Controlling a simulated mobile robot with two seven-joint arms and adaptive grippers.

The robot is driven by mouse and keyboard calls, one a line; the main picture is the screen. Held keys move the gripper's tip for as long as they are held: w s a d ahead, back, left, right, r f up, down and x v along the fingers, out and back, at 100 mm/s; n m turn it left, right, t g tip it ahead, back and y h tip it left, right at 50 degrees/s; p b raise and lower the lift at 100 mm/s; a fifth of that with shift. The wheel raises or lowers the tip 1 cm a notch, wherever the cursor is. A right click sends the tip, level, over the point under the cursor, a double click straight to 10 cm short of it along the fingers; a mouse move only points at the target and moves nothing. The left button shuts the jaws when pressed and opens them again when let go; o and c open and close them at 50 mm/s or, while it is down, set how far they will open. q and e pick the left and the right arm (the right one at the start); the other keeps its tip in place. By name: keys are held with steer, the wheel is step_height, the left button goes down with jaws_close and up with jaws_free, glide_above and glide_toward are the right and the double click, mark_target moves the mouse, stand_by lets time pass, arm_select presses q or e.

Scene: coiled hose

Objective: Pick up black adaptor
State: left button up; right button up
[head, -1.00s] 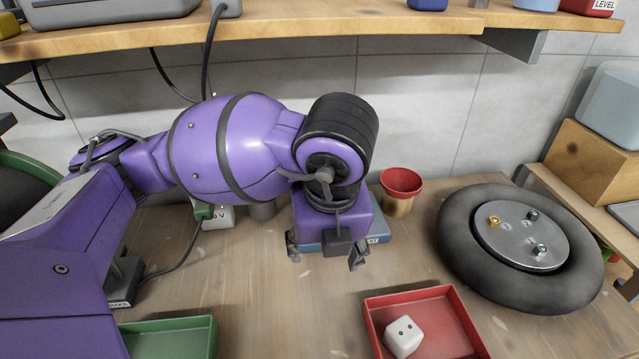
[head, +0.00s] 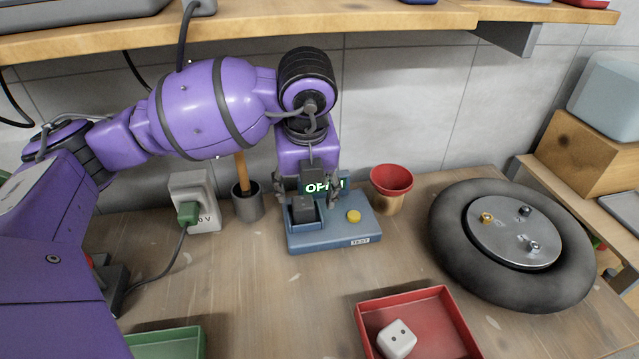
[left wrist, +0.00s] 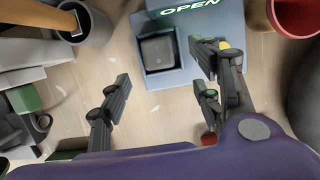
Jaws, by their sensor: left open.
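The black adaptor (head: 304,209) looks to be the dark block in the square recess at the left of the blue test station (head: 330,238). In the left wrist view the dark block (left wrist: 158,49) sits in its blue frame, ahead of the fingers. The station's display reads OPEN, and a yellow button is to its right. My left gripper (head: 307,188) is above and partly in front of the station, fingers apart and empty. In the left wrist view its fingers (left wrist: 160,64) spread to either side of the block, not touching it. My right gripper is not in view.
A grey holder (head: 247,206) with a wooden handle and a grey outlet box (head: 195,200) with a green plug stand left. A red tray (head: 440,320) with a white die lies in front; a tyre (head: 450,235) lies at right.

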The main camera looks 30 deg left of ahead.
mark_target(303, 202)
arm_select(q)
steer(key=shift+w+a, duration=0.3)
steer(key=x, duration=0.5)
steer(key=shift+w+a, duration=0.1)
steer(key=shift+w, duration=0.05)
steer(key=c, duration=1.4)
steer(key=shift+o, duration=0.2)
